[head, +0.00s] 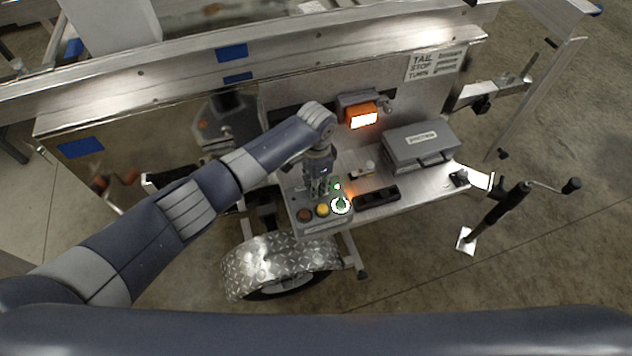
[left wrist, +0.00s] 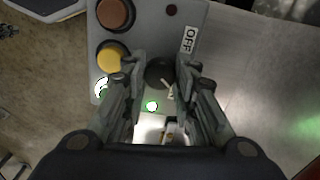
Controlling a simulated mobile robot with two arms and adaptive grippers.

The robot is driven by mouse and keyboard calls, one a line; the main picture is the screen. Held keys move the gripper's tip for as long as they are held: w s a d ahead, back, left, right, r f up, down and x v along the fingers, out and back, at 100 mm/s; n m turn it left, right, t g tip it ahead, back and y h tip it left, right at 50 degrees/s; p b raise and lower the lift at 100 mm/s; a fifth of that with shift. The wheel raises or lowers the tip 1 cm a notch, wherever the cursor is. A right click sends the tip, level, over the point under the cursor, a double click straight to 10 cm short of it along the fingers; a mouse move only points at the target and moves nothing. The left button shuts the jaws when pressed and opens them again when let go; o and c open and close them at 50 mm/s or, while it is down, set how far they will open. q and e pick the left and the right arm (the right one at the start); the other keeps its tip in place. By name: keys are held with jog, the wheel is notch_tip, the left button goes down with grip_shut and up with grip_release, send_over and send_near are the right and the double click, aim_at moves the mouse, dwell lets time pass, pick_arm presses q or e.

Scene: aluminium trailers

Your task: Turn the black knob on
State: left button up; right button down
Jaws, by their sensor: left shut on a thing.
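The black knob (left wrist: 159,72) shows in the left wrist view between the two fingers of my left gripper (left wrist: 158,84). The fingers sit on either side of it, and the gripper is shut on it. The knob is on a grey control box (left wrist: 146,22) with an "OFF" label beside it. In the head view my left gripper (head: 319,190) points down at this box and hides the knob. My right gripper is in neither view.
The box carries a red-brown button (head: 305,215), a yellow button (head: 322,210) and a lit green button (head: 341,205). An orange lamp (head: 362,115) glows behind. A grey case (head: 419,147) and a black tray (head: 376,197) lie right on the metal shelf.

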pick_arm(q)
jog(key=shift+m, duration=0.6)
jog(key=o, duration=1.1)
notch_tip(320, 180, up, 12)
jog(key=shift+r, duration=0.1)
dwell(0.3)
